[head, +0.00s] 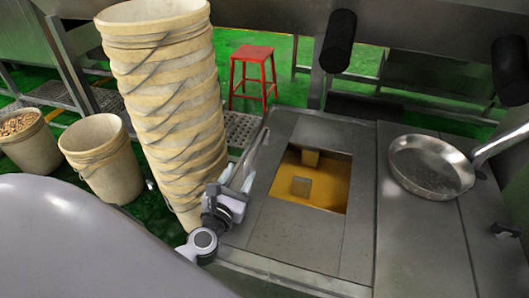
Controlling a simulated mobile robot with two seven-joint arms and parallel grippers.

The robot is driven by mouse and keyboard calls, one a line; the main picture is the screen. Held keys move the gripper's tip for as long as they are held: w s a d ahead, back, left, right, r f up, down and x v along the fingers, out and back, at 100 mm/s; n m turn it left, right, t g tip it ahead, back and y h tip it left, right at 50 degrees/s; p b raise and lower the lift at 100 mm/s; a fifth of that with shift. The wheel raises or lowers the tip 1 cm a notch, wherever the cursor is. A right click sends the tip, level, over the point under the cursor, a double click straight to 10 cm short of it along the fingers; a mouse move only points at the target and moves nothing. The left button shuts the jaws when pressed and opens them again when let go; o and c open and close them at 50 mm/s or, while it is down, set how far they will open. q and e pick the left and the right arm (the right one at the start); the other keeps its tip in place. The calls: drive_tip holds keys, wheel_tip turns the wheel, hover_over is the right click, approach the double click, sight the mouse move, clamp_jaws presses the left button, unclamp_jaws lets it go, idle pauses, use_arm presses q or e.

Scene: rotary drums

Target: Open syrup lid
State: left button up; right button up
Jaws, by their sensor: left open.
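The syrup opening (330,192) is a rectangular hole in the metal counter, with orange-brown syrup and blocky shapes inside. It is uncovered in the middle. A thin grey panel (262,142), apparently the lid seen nearly edge-on, stands tilted along the left side of the opening. My left gripper (241,178) is open at the near end of this panel, left of the opening. I cannot tell whether its fingers touch the panel. My right gripper is not in view.
A tall stack of cream buckets (165,90) stands close to the left of my left gripper. A metal pan (430,165) sits on the counter (405,235) at right. A red stool (253,74) stands behind. Black cylinders (338,42) hang at the back.

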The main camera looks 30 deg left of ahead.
sight(251, 157)
use_arm(q)
drive_tip(key=shift+w+d, duration=0.15)
drive_tip(key=shift+w, duration=0.2)
drive_tip(key=shift+x, duration=3.45)
clamp_jaws()
